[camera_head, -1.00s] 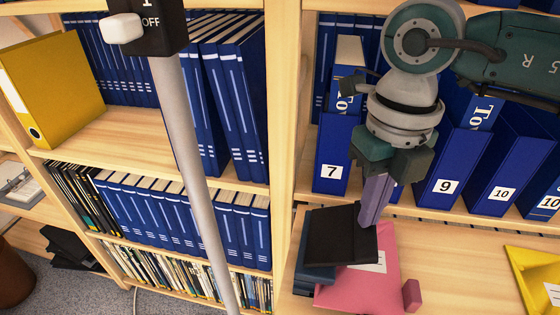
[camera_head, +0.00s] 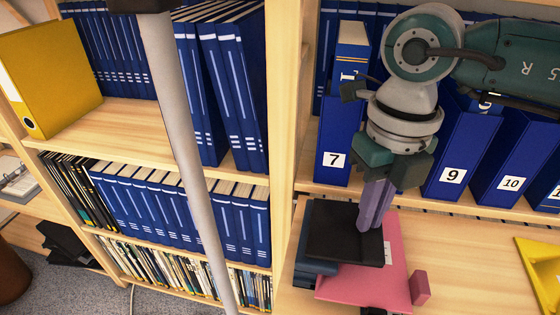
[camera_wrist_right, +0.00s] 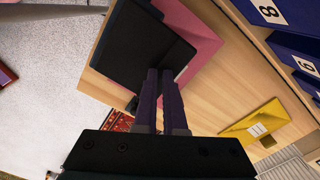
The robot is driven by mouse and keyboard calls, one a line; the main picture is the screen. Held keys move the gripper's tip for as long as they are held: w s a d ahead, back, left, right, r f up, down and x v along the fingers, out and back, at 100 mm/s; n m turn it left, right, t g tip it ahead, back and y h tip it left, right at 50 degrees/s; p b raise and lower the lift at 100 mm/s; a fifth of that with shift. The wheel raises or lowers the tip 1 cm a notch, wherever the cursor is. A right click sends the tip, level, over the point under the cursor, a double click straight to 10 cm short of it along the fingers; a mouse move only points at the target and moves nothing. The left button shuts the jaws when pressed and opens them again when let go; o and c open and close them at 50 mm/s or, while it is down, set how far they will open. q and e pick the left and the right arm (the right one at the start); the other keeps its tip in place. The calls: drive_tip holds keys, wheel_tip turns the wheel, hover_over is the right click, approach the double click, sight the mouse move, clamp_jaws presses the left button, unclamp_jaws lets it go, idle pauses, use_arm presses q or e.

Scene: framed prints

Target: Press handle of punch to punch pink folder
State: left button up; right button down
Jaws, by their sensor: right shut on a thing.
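The punch (camera_head: 345,236) has a flat black top plate and dark blue parts showing at its left side. It stands on the wooden shelf in the head view. The pink folder (camera_head: 395,262) lies under and beside it, its front and right parts showing. My right gripper (camera_head: 372,226) points down with its purple fingers at the right edge of the black plate. In the right wrist view the fingers (camera_wrist_right: 160,72) are close together at the edge of the black punch plate (camera_wrist_right: 143,45). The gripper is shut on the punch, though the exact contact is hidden. My left gripper is not in view.
Numbered blue box files (camera_head: 443,172) stand right behind my right gripper. A yellow folder (camera_head: 540,270) lies at the right of the shelf. Bare shelf lies between the folders.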

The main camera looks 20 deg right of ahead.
wheel_tip(320, 180, up, 9)
drive_tip(key=p, duration=0.8)
drive_tip(key=shift+a, duration=0.1)
